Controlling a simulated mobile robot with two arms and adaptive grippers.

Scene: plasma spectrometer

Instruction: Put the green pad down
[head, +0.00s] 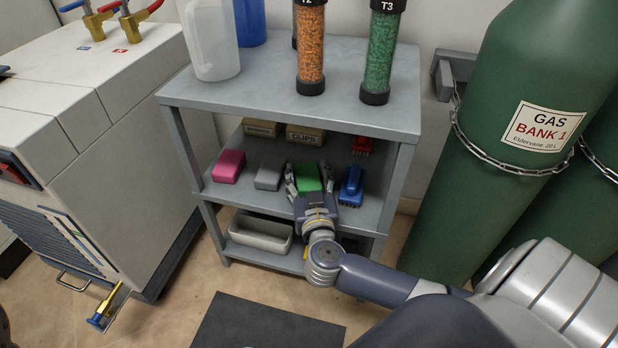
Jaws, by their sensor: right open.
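The green pad (308,174) lies on the middle shelf of the grey rack, between a grey pad and a blue brush-like item. My right gripper (308,183) reaches in over the front edge of this shelf, with its fingers on either side of the green pad. The fingers are open. The gripper's palm hides the near end of the pad, and I cannot tell whether a finger touches it. My left gripper is not in view.
A pink pad (229,165), a grey pad (268,178) and a blue brush-like item (352,186) share the middle shelf (240,192). Small boxes (305,135) stand behind. The rack's top (210,95) hangs above. Green gas cylinders (520,90) stand at right, a white machine (120,130) at left.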

